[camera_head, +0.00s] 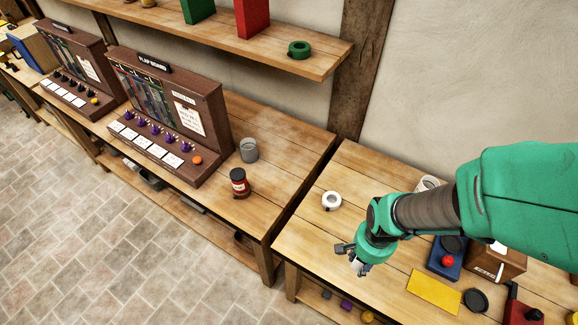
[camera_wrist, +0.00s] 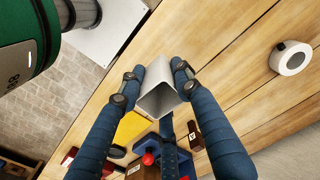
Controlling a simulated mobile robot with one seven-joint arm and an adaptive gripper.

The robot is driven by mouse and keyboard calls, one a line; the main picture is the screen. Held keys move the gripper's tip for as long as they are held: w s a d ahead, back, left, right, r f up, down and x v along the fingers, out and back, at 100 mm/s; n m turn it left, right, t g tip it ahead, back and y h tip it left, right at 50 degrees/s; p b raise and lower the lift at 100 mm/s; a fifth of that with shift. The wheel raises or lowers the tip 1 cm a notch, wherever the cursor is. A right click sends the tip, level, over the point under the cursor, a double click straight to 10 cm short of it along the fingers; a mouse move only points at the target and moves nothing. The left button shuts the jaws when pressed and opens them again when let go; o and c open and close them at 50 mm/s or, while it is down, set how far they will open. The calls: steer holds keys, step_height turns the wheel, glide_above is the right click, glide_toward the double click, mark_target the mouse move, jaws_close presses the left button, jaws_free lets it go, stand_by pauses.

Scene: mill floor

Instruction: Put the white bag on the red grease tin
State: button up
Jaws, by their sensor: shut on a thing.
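The red grease tin (camera_head: 239,184), with a dark lid and a pale label, stands upright on the left bench (camera_head: 272,205), near its front edge. My gripper (camera_head: 354,262) is over the right bench, to the right of the tin and apart from it. In the wrist view my gripper (camera_wrist: 158,74) is shut on the white bag (camera_wrist: 157,93), a pale, box-like shape between the fingertips. In the head view only a small pale part of the bag (camera_head: 358,268) shows under the gripper. The tin is not identifiable in the wrist view.
A grey cup (camera_head: 249,150) stands behind the tin, and a flap board (camera_head: 170,115) is to its left. A white ring (camera_head: 331,201) lies on the right bench. A yellow sheet (camera_head: 434,291) and a blue red-button box (camera_head: 447,256) lie right of my gripper. A narrow gap separates the benches.

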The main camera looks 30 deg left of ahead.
steer(key=a+r+n+p, duration=0.3)
steer(key=a+r+p, duration=0.1)
steer(key=a, duration=1.4)
steer(key=s+a+r+n+p, duration=0.1)
steer(key=a+r+p, duration=0.3)
steer(key=a, duration=1.5)
steer(key=shift+s+a+r+n, duration=0.15)
steer(key=shift+s+r+n, duration=0.15)
steer(key=shift+r+n, duration=0.5)
steer(key=shift+a+f, duration=0.1)
steer(key=shift+f, duration=0.05)
steer(key=p, duration=0.2)
glide_above(237, 174)
steer(key=shift+w+f, duration=0.15)
steer(key=shift+f, duration=0.6)
steer(key=shift+f, duration=1.75)
steer(key=shift+f, duration=0.1)
